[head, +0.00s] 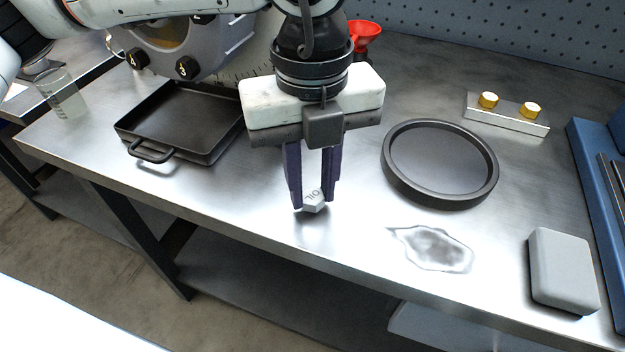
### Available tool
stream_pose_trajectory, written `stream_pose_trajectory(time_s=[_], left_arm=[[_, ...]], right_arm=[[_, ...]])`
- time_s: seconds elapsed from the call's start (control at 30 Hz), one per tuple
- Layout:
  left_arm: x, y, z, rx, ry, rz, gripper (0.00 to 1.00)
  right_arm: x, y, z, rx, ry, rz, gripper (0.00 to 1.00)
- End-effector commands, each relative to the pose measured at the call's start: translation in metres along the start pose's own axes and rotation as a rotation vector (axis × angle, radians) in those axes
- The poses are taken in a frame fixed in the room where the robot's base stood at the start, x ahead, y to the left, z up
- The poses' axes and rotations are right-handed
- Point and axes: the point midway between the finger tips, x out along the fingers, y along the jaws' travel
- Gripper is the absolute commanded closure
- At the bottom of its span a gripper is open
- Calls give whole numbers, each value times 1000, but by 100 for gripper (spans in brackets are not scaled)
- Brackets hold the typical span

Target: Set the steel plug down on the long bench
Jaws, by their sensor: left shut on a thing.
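My left gripper (313,190) comes down from the top middle, fingers pointing at the bench. It is shut on the steel plug (315,202), a small faceted grey piece with dark lettering on it. The plug is at the fingertips, close over the front part of the long bench (345,245); whether it touches the top I cannot tell. The fingers hide the upper part of the plug. The long bench has a shiny grey metal top. My right gripper is not in view.
A black square tray (190,115) with a handle lies to the left, and a round black dish (440,160) to the right. A wet patch (435,248) and a grey box (563,270) are nearer the front right. A block with brass knobs (507,115) stands behind.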

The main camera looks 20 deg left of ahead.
Motion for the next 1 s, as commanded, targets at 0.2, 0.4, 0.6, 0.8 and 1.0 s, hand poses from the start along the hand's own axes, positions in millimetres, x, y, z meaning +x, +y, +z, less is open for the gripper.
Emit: stream_pose_trajectory(time_s=[0.2, 0.4, 0.6, 0.8, 1.0], left_arm=[[0, 0, 0, 0, -1, -1, 100], [7, 0, 0, 0, 0, -2, 100], [6, 0, 0, 0, 0, -1, 59], [6, 0, 0, 0, -1, -1, 59], [-3, 0, 0, 0, -1, -1, 59]], right_arm=[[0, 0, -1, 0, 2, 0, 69], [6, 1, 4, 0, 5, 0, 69], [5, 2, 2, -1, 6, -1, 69], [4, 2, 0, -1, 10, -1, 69], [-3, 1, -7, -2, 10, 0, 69]])
